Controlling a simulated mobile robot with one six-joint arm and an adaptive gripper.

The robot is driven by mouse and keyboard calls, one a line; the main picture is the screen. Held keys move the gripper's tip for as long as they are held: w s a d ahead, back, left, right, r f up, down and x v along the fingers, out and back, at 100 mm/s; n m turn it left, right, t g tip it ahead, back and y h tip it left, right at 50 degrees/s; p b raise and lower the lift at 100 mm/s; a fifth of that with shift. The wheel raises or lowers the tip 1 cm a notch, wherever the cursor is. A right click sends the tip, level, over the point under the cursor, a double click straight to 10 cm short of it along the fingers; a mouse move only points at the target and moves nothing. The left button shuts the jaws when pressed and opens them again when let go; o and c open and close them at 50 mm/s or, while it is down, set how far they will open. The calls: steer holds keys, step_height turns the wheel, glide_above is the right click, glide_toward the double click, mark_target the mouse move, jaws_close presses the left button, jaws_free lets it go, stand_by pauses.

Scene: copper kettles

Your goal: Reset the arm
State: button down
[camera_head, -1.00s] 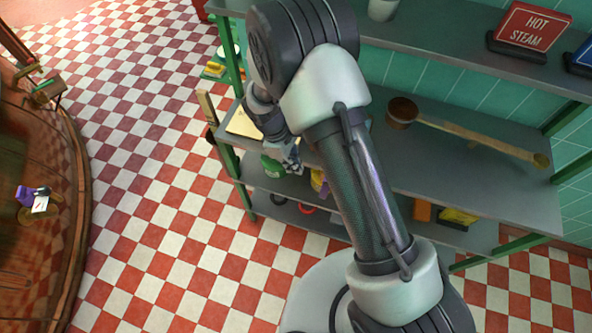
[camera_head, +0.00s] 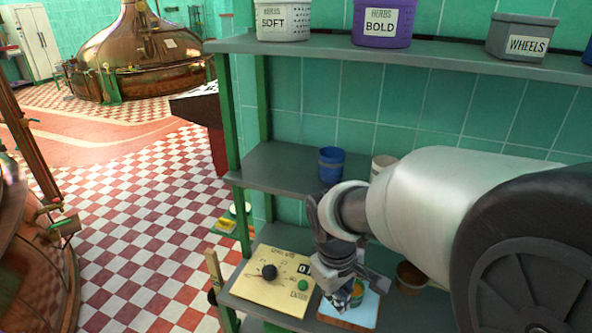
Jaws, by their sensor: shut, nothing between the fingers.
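My gripper (camera_head: 338,284) hangs over the lower shelf board at the centre right. It points down and its fingers are shut with nothing between them. My arm reaches in from the right edge, its large pale link and dark joint covering much of the lower right.
A cream panel (camera_head: 262,290) with a black knob and green button lies left of my gripper. A blue cup (camera_head: 331,165) stands on the middle shelf (camera_head: 275,165). Labelled tubs (camera_head: 384,22) line the upper shelf. A copper cup (camera_head: 410,275) is near my arm. Checkered floor lies open left.

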steer(key=s+d+r+m+t, duration=0.1)
steer(key=s+d+r+m, duration=0.1)
steer(key=s, duration=0.3)
steer(key=s+d+r+m+t, duration=0.1)
steer(key=s+d+r+m, duration=0.1)
steer(key=s+r, duration=0.2)
steer(key=s+d+r+m+t+y, duration=0.1)
steer(key=s+r+m, duration=0.2)
steer(key=s, duration=0.4)
steer(key=shift+s+d+r+t, duration=0.3)
steer(key=shift+s+d+r, duration=0.05)
steer(key=shift+d+r, duration=0.1)
